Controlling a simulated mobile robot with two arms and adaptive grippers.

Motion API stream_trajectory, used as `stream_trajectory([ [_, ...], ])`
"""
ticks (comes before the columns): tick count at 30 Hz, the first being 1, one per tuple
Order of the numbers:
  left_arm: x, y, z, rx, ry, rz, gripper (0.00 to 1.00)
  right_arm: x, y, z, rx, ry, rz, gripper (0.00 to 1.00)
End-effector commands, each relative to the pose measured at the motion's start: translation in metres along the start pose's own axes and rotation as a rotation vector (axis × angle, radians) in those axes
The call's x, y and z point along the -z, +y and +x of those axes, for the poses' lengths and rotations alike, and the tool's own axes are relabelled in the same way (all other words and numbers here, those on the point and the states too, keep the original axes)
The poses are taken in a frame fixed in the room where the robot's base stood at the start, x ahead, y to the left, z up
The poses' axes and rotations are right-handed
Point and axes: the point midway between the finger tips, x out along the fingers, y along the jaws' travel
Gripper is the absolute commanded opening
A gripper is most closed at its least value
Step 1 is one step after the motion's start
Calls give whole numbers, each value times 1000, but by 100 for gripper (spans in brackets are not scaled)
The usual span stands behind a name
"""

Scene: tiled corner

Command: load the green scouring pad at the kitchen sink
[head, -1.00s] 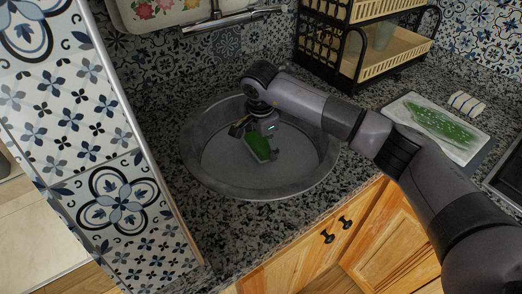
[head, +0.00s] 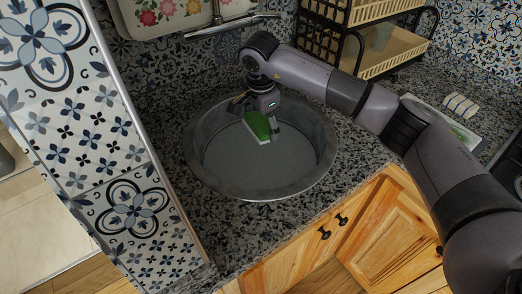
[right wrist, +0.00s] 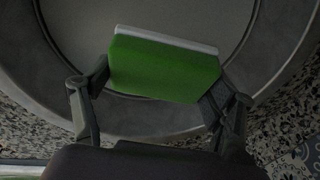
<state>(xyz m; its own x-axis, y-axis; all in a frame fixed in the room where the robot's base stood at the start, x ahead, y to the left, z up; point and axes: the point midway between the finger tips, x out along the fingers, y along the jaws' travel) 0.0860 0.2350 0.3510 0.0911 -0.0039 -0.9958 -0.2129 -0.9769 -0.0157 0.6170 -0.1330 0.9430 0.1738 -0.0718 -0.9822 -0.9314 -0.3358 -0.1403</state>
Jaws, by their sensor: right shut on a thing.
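The green scouring pad (head: 257,126) has a thin white layer along one side. My right gripper (head: 255,115) is shut on it and holds it over the far part of the round grey sink (head: 255,172). In the right wrist view the pad (right wrist: 163,69) sits between the two dark fingers, one at each end, with the white layer facing away from the wrist. The sink basin looks otherwise empty. Whether the pad is above or below the rim's level is hard to tell. My left gripper is out of view.
A faucet (head: 232,23) is on the wall behind the sink. A black rack with cream trays (head: 398,52) stands at the back right. A patterned tiled wall (head: 95,130) closes off the left side.

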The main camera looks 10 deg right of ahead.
Motion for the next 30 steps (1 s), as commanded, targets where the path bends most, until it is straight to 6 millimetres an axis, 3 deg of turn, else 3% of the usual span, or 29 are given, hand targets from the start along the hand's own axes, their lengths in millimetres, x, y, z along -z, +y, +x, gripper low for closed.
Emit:
stream_trajectory([
  [15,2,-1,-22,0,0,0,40,5,-6,-40,0,1,0,56],
  [30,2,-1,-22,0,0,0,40,6,-6,-42,0,0,0,56],
])
